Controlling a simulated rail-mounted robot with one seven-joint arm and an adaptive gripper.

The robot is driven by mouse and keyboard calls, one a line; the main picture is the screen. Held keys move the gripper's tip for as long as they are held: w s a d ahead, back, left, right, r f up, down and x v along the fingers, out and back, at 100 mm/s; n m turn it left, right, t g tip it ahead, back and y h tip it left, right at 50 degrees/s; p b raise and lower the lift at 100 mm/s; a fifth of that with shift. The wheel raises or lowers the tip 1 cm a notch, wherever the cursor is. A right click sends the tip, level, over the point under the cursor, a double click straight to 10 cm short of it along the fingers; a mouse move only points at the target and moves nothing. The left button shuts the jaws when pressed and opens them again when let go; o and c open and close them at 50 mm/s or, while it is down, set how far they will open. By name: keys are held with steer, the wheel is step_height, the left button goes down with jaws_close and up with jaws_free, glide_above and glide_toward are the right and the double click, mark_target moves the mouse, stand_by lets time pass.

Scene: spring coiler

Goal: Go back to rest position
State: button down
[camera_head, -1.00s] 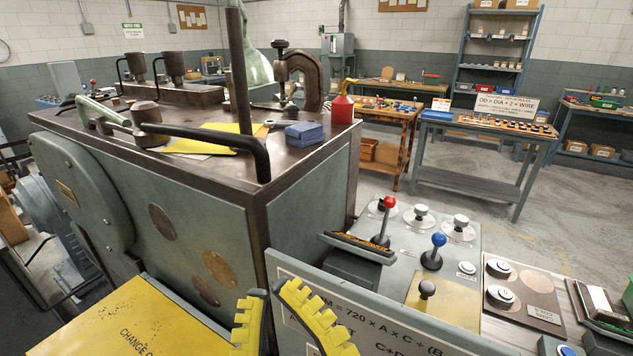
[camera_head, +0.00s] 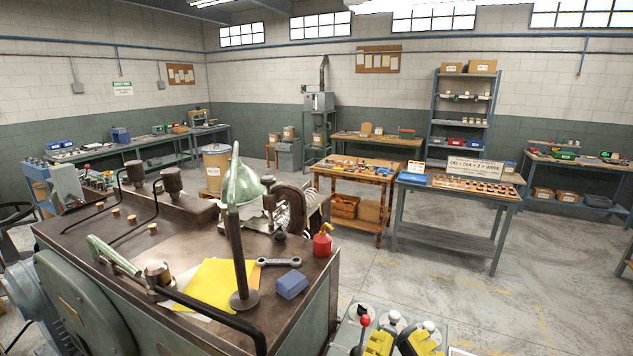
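My gripper (camera_head: 399,341), with yellow ribbed fingers, shows at the bottom edge right of centre. Its fingers are apart and I see nothing between them. It is in front of the control panel (camera_head: 350,325) with a red-knobbed lever (camera_head: 365,321) and pale knobs. The panel's lower part is hidden by the fingers and cut off by the frame edge. The green coiler machine (camera_head: 110,262) stands to the left of my gripper, apart from it in the picture.
On the machine top lie a yellow sheet (camera_head: 217,284), a wrench (camera_head: 278,262), a blue block (camera_head: 292,284) and a red oil can (camera_head: 322,242). A green lamp (camera_head: 240,185) on a post stands there. Workbenches (camera_head: 450,212) stand behind; the floor (camera_head: 440,285) at right is clear.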

step_height(320, 180, up, 11)
steer(key=p, duration=0.8)
steer(key=shift+r, duration=0.15)
stand_by(1.0)
